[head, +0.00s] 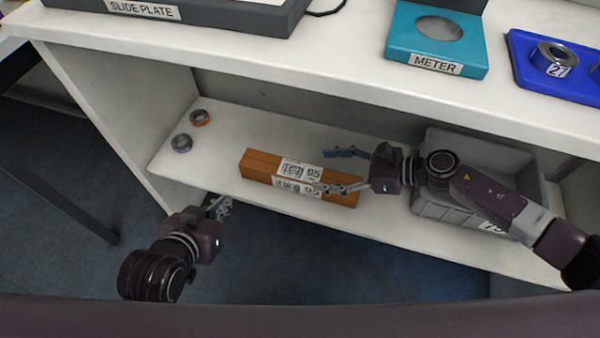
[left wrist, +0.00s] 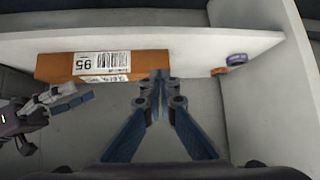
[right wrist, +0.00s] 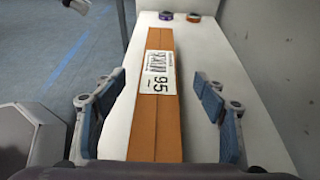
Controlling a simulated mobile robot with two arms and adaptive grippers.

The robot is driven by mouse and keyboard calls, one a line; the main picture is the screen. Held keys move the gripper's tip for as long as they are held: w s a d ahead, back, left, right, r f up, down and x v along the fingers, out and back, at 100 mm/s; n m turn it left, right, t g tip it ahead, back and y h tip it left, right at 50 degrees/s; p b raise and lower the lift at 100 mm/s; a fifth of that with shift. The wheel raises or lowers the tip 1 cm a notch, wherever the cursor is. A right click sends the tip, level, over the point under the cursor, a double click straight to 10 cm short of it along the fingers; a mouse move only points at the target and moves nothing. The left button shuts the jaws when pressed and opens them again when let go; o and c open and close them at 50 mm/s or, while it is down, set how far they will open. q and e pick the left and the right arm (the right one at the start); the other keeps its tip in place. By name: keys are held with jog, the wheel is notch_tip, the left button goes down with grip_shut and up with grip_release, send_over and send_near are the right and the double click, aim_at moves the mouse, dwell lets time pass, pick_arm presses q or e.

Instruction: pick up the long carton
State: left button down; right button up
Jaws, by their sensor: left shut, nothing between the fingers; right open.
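The long carton (head: 259,166) is orange-brown, with white barcode labels marked 95, and lies on the lower shelf. It also shows in the left wrist view (left wrist: 152,63) and lengthwise in the right wrist view (right wrist: 153,133). My right gripper (head: 335,171) is open at the carton's right end, with one finger on each side in the head view. In the right wrist view its fingers (right wrist: 157,112) stand apart on either side of the carton, with gaps showing. My left gripper (head: 222,205) is shut and empty, in front of the shelf's edge, apart from the carton.
A grey bin (head: 450,207) stands on the shelf to the right, under my right arm. Two small rings, one orange (head: 200,117) and one purple (head: 181,143), lie at the shelf's left end. The upper counter (head: 330,58) overhangs the shelf's back.

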aim_at(302, 171)
jog(key=shift+x, duration=0.95)
jog(key=x, duration=0.2)
jog(key=b+x, duration=0.1)
jog(key=x, duration=0.1)
jog(key=shift+a+f, duration=0.1)
jog(key=shift+f, duration=0.4)
pick_arm(q)
jog(key=w+d+r+t+h, duration=0.1)
jog(key=w+r+t, duration=0.2)
jog(key=w+r, duration=0.1)
jog(key=shift+d+r, duration=0.4)
jog(key=shift+r, duration=0.15)
pick_arm(e)
jog(key=shift+c, duration=0.3)
jog(key=shift+s, duration=0.1)
grip_shut()
jog(key=shift+r, duration=0.2)
